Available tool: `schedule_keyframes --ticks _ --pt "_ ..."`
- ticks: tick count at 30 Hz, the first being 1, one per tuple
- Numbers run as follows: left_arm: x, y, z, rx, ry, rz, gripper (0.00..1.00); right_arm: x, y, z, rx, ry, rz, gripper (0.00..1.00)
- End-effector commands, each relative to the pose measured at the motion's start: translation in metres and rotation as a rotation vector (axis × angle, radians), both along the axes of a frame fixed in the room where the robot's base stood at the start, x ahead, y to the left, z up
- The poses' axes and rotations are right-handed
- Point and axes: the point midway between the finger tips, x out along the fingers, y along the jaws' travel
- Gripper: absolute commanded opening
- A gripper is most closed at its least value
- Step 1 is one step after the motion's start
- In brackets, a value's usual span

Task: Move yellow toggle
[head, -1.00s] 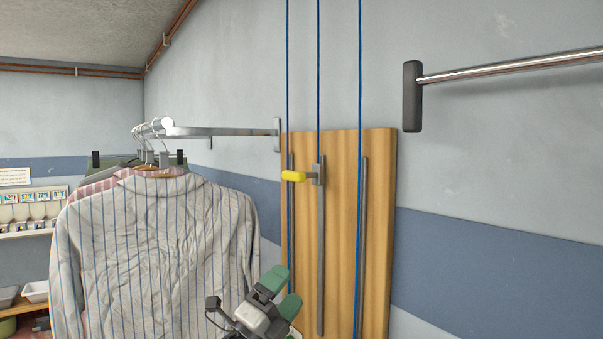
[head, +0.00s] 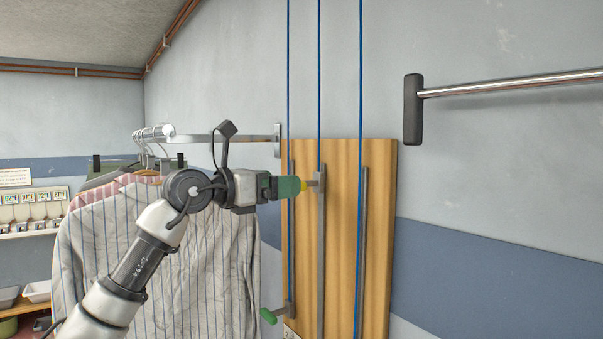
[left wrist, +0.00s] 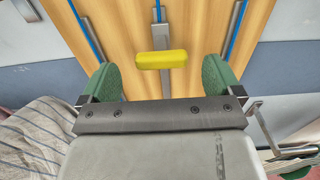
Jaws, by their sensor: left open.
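The yellow toggle (left wrist: 161,60) is a rounded bar on a grey slotted rail (head: 321,255) on a wooden board. It sits near the rail's top end. In the left wrist view it lies crosswise between the tips of the two green fingers of my left gripper (left wrist: 161,76), with a gap on each side. My left gripper is open. My right gripper is not in view.
The wooden board (head: 342,230) has two more rails and blue cords running up. A green handle (head: 268,316) sits low on the left rail. A striped shirt (head: 95,250) hangs behind my left arm. A metal bar (head: 510,82) juts out at upper right.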

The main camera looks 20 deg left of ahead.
Motion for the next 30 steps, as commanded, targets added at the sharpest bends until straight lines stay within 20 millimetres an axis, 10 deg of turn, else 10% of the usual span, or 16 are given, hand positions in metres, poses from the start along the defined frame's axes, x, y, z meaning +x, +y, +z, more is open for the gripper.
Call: schedule_keyframes --ticks 9,22,30 --pt "0.041 -0.033 0.003 -0.002 0.001 -0.002 0.94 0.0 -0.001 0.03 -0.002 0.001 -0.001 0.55" --pt "0.049 -0.039 0.0 -0.001 -0.001 -0.001 0.94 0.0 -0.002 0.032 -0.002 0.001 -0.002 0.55" --pt "0.049 -0.038 0.0 -0.001 -0.001 -0.001 0.52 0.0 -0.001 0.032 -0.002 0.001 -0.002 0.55"
